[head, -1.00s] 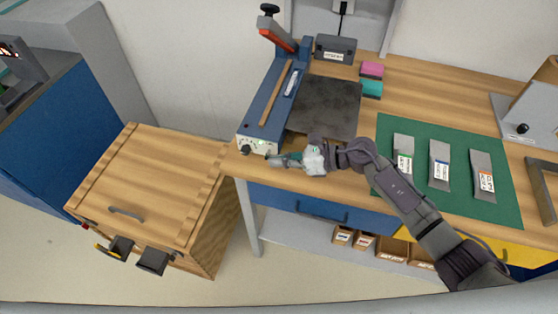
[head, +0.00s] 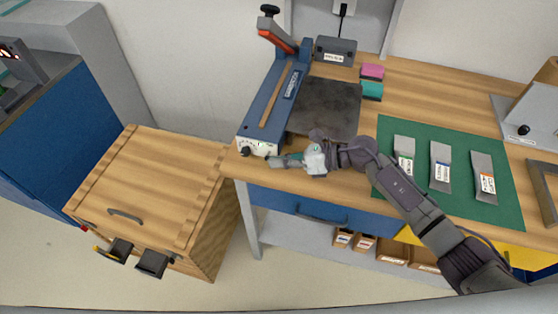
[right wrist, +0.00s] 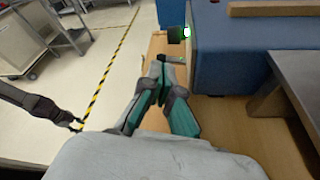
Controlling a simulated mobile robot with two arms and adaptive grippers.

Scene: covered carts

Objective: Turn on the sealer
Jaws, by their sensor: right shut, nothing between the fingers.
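The sealer is a long blue device (head: 270,108) with a raised red-and-black lever, standing at the left end of the wooden bench. Its pale front panel (head: 255,147) has a black knob (head: 245,151). In the right wrist view, a green light (right wrist: 187,32) glows on it beside the black knob (right wrist: 175,35). My right gripper (head: 272,161) is shut and empty, its fingertips at the lower right of the panel; contact is unclear. It also shows in the right wrist view (right wrist: 161,84), just below a small dark part. A dark arm end (right wrist: 75,124), perhaps my left, shows at left there; its jaws are unclear.
A dark plate (head: 325,105) lies right of the sealer. A green mat (head: 450,205) with several labelled pouches lies further right. A wooden-topped cart (head: 150,180) stands left of the bench, and a black box (head: 336,46) sits behind the sealer.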

